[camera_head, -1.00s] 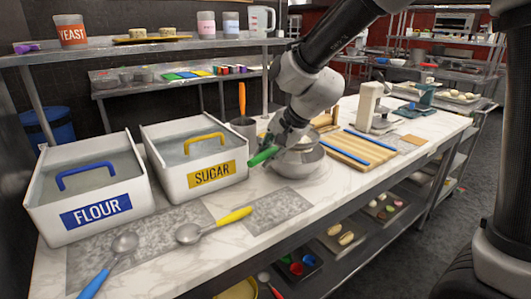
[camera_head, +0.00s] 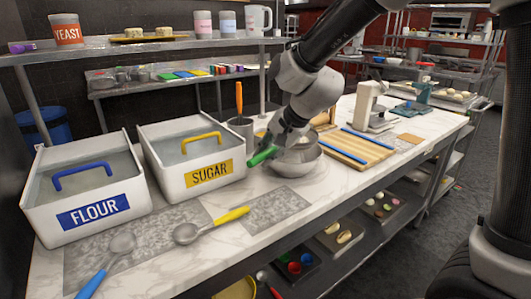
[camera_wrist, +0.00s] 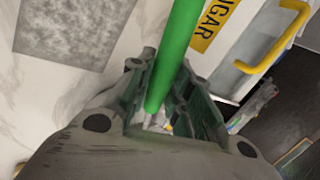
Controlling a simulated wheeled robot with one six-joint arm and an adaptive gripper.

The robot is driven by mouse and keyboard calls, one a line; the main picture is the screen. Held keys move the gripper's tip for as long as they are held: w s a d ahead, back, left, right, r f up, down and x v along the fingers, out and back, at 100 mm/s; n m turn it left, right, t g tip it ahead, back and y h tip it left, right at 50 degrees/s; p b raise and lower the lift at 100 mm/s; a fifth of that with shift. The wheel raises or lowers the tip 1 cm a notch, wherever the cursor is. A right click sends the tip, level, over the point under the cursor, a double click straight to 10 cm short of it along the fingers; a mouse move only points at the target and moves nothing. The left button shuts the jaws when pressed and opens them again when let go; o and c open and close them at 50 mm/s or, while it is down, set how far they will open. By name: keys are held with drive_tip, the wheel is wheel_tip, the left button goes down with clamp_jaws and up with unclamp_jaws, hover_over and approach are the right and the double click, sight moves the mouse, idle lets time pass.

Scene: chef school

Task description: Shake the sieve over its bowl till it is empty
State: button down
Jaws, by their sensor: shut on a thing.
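My gripper (camera_head: 278,145) is shut on the green handle (camera_head: 263,156) of the sieve, above the left side of a metal bowl (camera_head: 298,165). In the wrist view the green handle (camera_wrist: 178,55) runs up between the fingers of my gripper (camera_wrist: 165,100). The sieve's mesh part is hidden behind my gripper and the bowl's rim, so I cannot tell what is in it. The bowl stands on the marble counter, and its inside is mostly hidden.
A white sugar bin (camera_head: 158,150) and flour bin (camera_head: 42,205) stand to the left. A metal pot (camera_head: 241,128) stands behind the bowl. Yellow (camera_head: 232,215) and blue (camera_head: 92,285) handled scoops lie in front.

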drive_tip(key=shift+s+d, duration=0.1)
drive_tip(key=shift+d, duration=0.15)
drive_tip(key=shift+w+a+r, duration=0.15)
drive_tip(key=shift+a+r, duration=0.05)
drive_tip(key=shift+r, duration=0.65)
drive_tip(key=shift+w+a+r, duration=0.1)
drive_tip(key=shift+a+r, duration=0.15)
drive_tip(key=shift+r, duration=0.55)
drive_tip(key=shift+w+a+r, duration=0.15)
drive_tip(key=shift+a+r, duration=0.05)
drive_tip(key=shift+r, duration=0.65)
idle(1.2)
